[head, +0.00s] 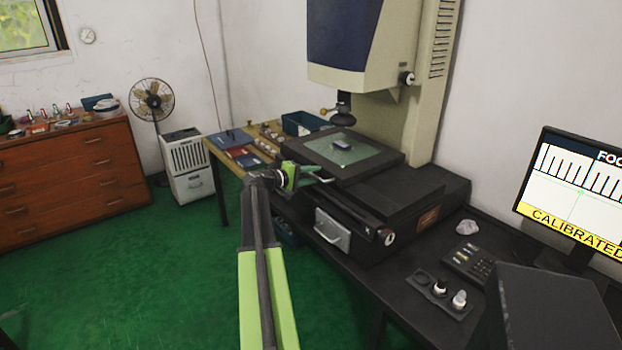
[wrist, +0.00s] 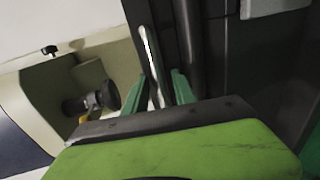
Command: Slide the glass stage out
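A thin silver handle (head: 322,179) sticks out at the frame's front left. My gripper (head: 306,175) is at this handle. In the wrist view my green fingers (wrist: 166,84) stand apart with the silver handle (wrist: 150,58) running between them, nearer the left finger. A gap shows on the right side, so the gripper looks open around the handle. The finger bases are hidden by the gripper body.
The machine's lens (head: 342,108) hangs above the stage. A drawer-like front with a handle (head: 332,230) is below it. A side table (head: 236,158) with trays and parts stands behind my gripper. A monitor (head: 575,195) reads "CALIBRATED". Green floor at left is clear.

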